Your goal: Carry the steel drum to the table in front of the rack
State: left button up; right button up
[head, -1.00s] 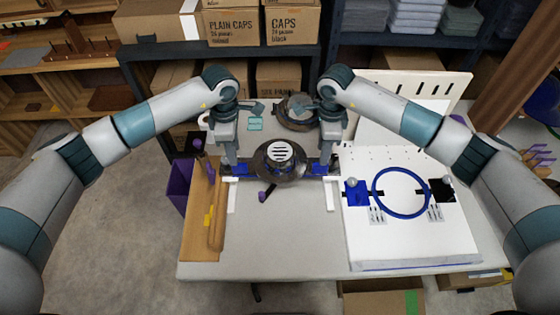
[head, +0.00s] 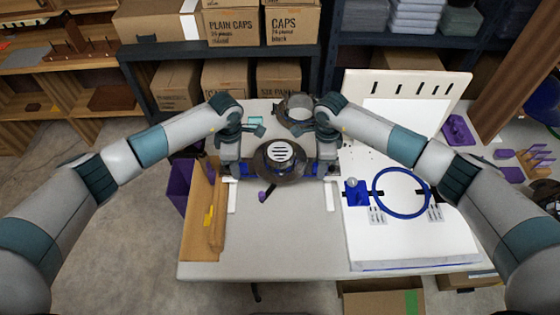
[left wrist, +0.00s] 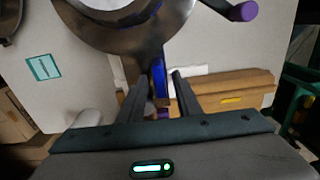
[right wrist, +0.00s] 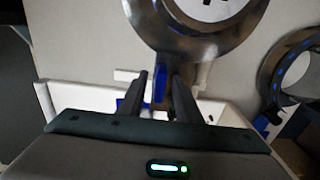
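The steel drum (head: 281,163) sits upright on the table (head: 275,240), with a slotted pale top and blue side handles. Its shiny round body also shows in the left wrist view (left wrist: 135,28) and right wrist view (right wrist: 200,32). My left gripper (head: 236,170) is at its left handle; in the left wrist view the fingers (left wrist: 164,76) stand apart around the blue piece, with a gap showing. My right gripper (head: 325,168) is at the right handle; its fingers (right wrist: 160,72) also stand apart on either side of blue. Finger contact is hard to see.
A dark round vessel (head: 296,112) stands behind the drum. A wooden tray (head: 205,222) lies left; a white board with a blue hoop (head: 402,193) lies right. The rack (head: 330,60) with boxes is behind. The table's front middle is clear.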

pick_arm(q)
grip_shut()
pick_arm(e)
grip_shut()
dwell(0.9)
pick_arm(q)
jog(key=shift+w+r, duration=0.15)
jog(key=shift+w, duration=0.05)
pick_arm(e)
jog(key=shift+w+r, duration=0.15)
jog(key=shift+w, duration=0.05)
